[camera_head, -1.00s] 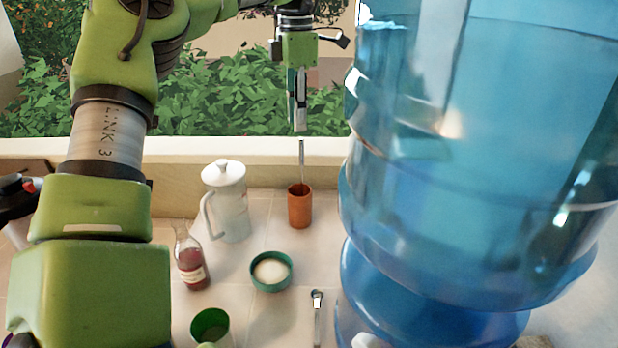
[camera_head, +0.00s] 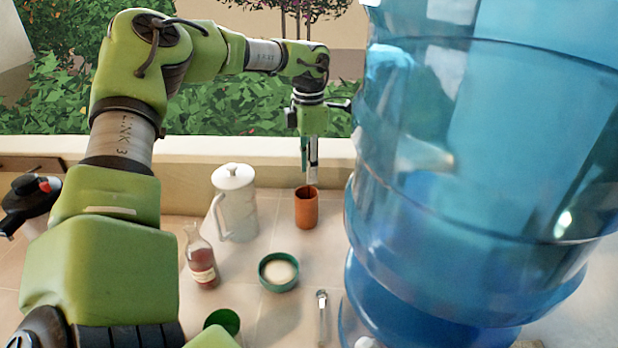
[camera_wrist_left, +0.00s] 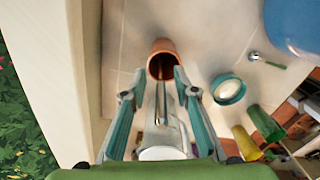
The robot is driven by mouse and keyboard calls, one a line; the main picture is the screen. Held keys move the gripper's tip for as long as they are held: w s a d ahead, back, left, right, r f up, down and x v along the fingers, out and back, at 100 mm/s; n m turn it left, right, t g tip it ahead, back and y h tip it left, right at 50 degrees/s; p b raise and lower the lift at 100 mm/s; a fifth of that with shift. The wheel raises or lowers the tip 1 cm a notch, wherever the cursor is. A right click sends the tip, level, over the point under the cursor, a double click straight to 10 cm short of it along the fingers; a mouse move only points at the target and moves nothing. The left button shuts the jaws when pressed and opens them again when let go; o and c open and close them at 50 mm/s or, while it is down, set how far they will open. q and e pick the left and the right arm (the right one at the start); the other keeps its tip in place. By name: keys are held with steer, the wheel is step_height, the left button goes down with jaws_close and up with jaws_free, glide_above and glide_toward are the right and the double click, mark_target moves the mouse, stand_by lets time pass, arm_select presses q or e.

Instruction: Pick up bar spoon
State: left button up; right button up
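The bar spoon (camera_wrist_left: 164,104) is a thin metal rod standing in a terracotta-coloured cup (camera_head: 306,208). The cup also shows in the left wrist view (camera_wrist_left: 162,46). My left gripper (camera_head: 309,180) points down just above the cup. In the left wrist view its fingers (camera_wrist_left: 157,90) are apart, with the spoon's shaft between them. I cannot see either finger touching the shaft. In the head view the fingers hide most of the spoon, and its lower end is inside the cup. My right gripper is not in view.
A white lidded jug (camera_head: 236,205) stands left of the cup. A bottle of red liquid (camera_head: 201,262), a green-rimmed bowl (camera_head: 279,272) and a small metal utensil (camera_head: 322,312) are nearer. A large blue water bottle (camera_head: 470,190) blocks the right. A low wall (camera_head: 190,150) runs behind.

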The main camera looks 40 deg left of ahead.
arm_select(q)
jaws_close()
